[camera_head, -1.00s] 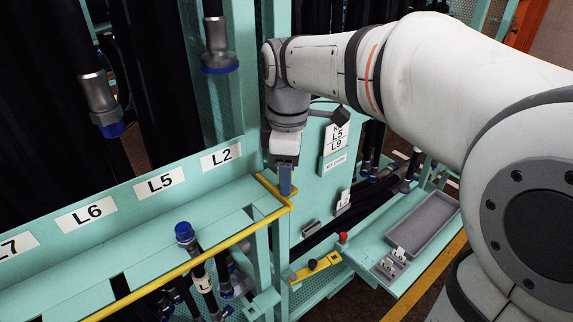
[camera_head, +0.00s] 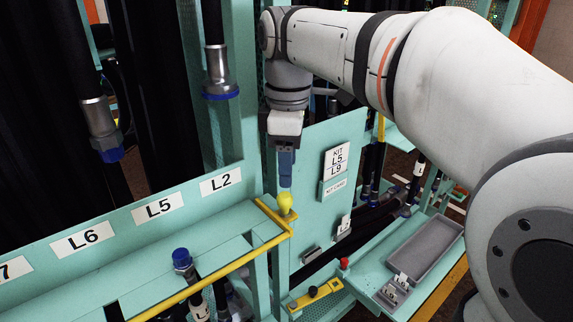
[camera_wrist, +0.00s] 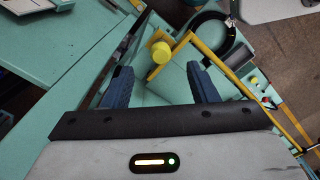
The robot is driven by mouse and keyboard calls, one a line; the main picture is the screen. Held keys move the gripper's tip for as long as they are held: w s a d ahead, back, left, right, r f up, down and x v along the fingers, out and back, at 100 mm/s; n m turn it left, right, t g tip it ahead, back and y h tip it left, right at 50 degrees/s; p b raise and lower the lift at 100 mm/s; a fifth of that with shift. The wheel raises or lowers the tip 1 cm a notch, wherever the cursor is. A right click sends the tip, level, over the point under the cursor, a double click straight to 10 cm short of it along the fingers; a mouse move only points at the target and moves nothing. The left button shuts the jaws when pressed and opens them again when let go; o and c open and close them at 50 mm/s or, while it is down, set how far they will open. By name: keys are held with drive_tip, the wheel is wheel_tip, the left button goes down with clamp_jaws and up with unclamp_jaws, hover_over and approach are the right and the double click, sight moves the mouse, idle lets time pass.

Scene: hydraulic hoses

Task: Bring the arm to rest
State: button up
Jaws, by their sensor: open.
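My gripper (camera_head: 286,170) points down above the corner of the yellow rail, at the end of my bent arm. In the wrist view its two blue fingers (camera_wrist: 160,88) are spread apart with nothing between their tips. A yellow knob (camera_head: 285,201) stands upright at the rail corner, just below the fingers in the head view. The knob (camera_wrist: 161,52) also shows in the wrist view, ahead of and between the fingers, apart from both.
The yellow rail (camera_head: 215,276) runs along the teal shelf labelled L6, L5, L2. Hoses with blue ends hang at left (camera_head: 101,125) and top (camera_head: 218,72). A KIT L5 L9 panel (camera_head: 337,160) stands right of my gripper. A grey tray (camera_head: 425,248) lies at lower right.

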drive_tip(key=s+d+f+m+t, duration=0.3)
drive_tip(key=s+d+f+m, duration=0.8)
drive_tip(key=f+m, duration=0.5)
drive_tip(key=shift+s+d, duration=0.4)
drive_tip(key=shift+s, duration=0.35)
